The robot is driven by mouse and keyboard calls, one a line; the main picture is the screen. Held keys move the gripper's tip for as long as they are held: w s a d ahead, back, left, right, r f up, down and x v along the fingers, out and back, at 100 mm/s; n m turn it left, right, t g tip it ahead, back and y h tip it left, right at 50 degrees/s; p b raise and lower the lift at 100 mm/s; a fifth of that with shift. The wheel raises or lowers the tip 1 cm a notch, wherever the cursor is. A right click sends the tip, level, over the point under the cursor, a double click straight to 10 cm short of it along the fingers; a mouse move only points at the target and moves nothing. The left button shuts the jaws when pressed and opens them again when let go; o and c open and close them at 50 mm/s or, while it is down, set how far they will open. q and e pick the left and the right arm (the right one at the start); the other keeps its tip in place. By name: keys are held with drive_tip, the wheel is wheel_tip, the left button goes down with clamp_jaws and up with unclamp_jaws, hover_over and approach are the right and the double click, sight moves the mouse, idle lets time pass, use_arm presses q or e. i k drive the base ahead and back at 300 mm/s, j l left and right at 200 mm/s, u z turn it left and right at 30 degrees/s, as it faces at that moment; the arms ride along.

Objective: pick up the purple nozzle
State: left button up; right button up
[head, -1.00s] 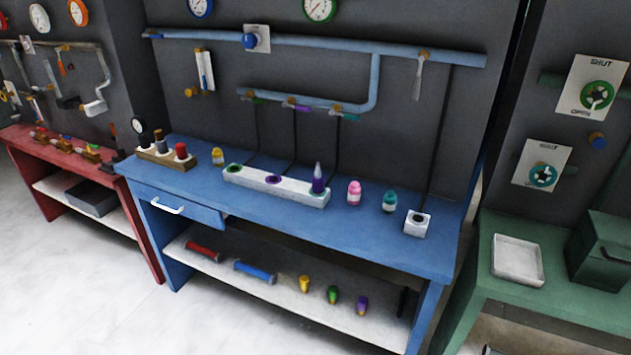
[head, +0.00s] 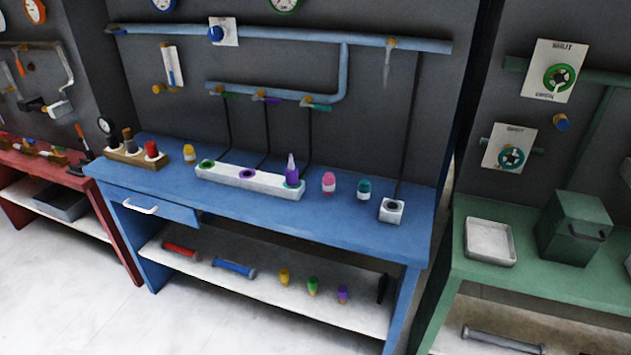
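Two purple pieces show in the head view, and I cannot tell for sure which is the nozzle. A small purple piece (head: 343,294) stands on the lower shelf (head: 213,267) of the blue bench, at the right end of a row with a yellow piece (head: 284,277) and a green piece (head: 313,286). A taller purple piece with a pointed, paler tip (head: 292,172) stands upright at the right end of the white block (head: 222,177) on the bench top. The block also has a green-ringed and a purple-ringed spot. Neither of my grippers is in view.
The blue bench top (head: 330,226) also holds small yellow, pink and teal bottles and a white single-hole block (head: 392,210). Red and blue cylinders and a dark object (head: 382,288) share the shelf. A green bench (head: 470,264) stands right, a red one left. Floor in front is clear.

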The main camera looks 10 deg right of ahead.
sight(291, 172)
drive_tip(key=i+j+z, duration=0.15)
drive_tip(key=z, duration=0.3)
drive_tip(key=j+z, duration=0.35)
drive_tip(key=z, duration=0.15)
drive_tip(key=i+j+z, duration=0.1)
drive_tip(key=j+z, duration=0.2)
drive_tip(key=j, duration=0.7)
drive_tip(key=j+z, duration=0.3)
drive_tip(key=j, duration=0.7)
drive_tip(key=k+j, duration=0.1)
drive_tip(key=j, duration=1.6)
drive_tip(key=k+z, duration=0.05)
